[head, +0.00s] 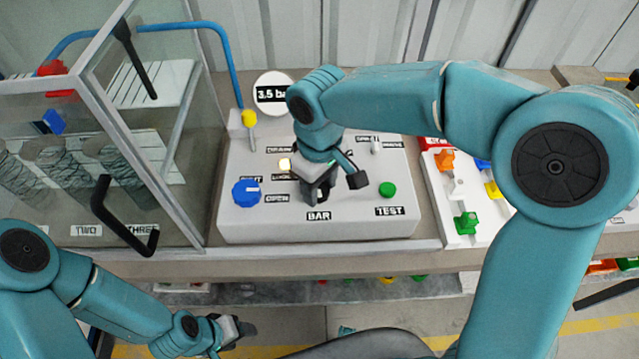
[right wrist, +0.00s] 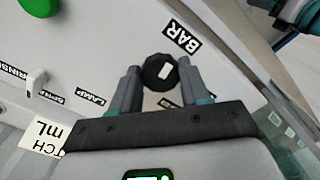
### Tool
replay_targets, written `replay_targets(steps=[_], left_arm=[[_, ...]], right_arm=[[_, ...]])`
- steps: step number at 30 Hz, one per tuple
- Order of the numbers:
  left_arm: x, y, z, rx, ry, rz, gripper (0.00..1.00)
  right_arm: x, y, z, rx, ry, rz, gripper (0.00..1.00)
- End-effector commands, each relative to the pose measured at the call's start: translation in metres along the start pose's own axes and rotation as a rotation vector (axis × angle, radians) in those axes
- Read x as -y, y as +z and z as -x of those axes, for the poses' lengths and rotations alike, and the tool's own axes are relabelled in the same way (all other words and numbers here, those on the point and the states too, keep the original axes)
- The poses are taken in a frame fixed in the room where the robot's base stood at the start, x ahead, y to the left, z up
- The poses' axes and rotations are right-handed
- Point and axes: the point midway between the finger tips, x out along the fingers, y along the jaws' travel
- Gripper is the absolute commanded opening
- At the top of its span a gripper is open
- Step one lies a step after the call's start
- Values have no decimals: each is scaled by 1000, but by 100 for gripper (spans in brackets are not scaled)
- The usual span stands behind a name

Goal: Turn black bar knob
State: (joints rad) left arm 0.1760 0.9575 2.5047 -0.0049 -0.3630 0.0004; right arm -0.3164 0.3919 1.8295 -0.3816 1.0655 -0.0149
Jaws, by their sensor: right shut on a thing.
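The black bar knob (right wrist: 158,71) is round and dark with a white mark on its top. In the right wrist view it sits between the fingertips of my right gripper (right wrist: 160,80), just beside the BAR label (right wrist: 181,39). My right gripper (head: 319,192) is shut on the knob from above. In the head view the gripper hides most of the knob, over the grey panel (head: 340,228) and behind its BAR label. My left gripper (head: 235,330) is low in the head view, away from the panel; its jaws are too small to read.
The panel also bears a blue knob (head: 246,193), a green TEST button (head: 388,189), a yellow-topped lever (head: 250,120) and a round 3.5 bar gauge (head: 273,93). A glass case (head: 165,150) with a black handle stands left. A white tray (head: 455,236) of coloured parts lies right.

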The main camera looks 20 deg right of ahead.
Motion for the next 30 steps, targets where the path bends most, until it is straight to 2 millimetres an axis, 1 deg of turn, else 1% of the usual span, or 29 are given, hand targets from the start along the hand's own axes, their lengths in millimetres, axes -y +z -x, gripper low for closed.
replay_targets(steps=[7,20,21,23,30], left_arm=[[0,0,-1,0,0,0,55],[0,0,-1,0,0,0,55],[0,0,-1,0,0,0,55],[0,0,-1,0,0,0,55],[0,0,-1,0,0,0,55]], right_arm=[[0,0,0,-1,1,-55,15],[0,0,1,-1,1,-63,15],[0,0,1,-1,1,-63,52],[0,0,0,0,1,-62,71],[0,0,0,0,0,-62,71]])
